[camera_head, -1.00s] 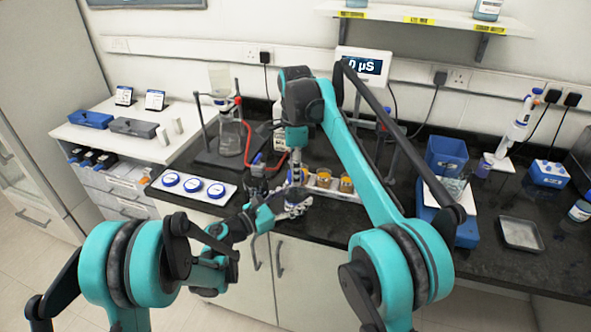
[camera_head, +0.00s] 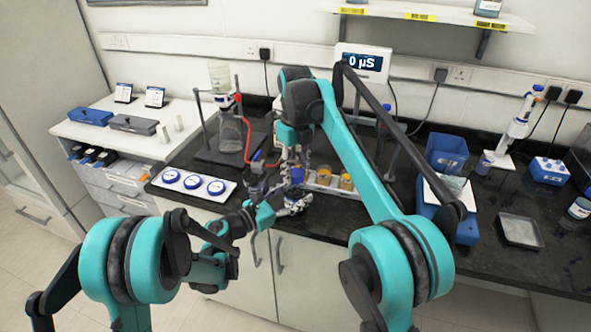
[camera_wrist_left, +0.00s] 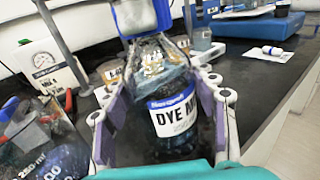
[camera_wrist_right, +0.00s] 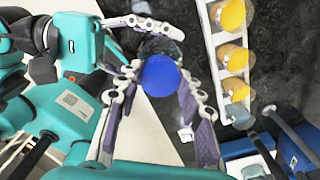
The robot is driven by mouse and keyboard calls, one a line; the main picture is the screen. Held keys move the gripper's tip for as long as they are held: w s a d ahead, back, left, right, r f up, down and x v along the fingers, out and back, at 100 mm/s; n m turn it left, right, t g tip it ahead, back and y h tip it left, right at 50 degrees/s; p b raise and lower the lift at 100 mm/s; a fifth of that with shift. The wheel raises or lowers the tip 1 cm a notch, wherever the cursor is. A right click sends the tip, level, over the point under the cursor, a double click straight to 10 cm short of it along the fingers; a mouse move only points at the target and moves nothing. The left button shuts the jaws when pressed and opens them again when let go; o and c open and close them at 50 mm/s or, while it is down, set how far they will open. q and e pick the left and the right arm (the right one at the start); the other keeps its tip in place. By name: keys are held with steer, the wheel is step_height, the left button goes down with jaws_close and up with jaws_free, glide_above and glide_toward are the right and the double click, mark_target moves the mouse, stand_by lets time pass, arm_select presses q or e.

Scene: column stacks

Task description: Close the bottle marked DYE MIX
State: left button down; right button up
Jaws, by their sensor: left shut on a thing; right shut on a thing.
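The DYE MIX bottle (camera_wrist_left: 176,115) stands upright between the fingers of my left gripper (camera_wrist_left: 165,118), which is shut on it. In the head view the left gripper (camera_head: 293,205) is at the counter's front edge, and the bottle is mostly hidden. My right gripper (camera_wrist_right: 158,92) is shut on a round blue cap (camera_wrist_right: 160,75). In the head view the cap (camera_head: 297,175) is small beneath the right gripper's fingers.
A white rack (camera_wrist_right: 218,60) with several amber-filled jars is close beside the bottle. A white tray (camera_head: 160,184) with three blue-and-white discs lies to the left. A flask on a stand (camera_head: 229,132) with red tubing is behind.

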steer(key=shift+m, duration=1)
steer(key=o, duration=0.8)
steer(key=shift+r, duration=2.3)
steer(key=shift+c, duration=0.2)
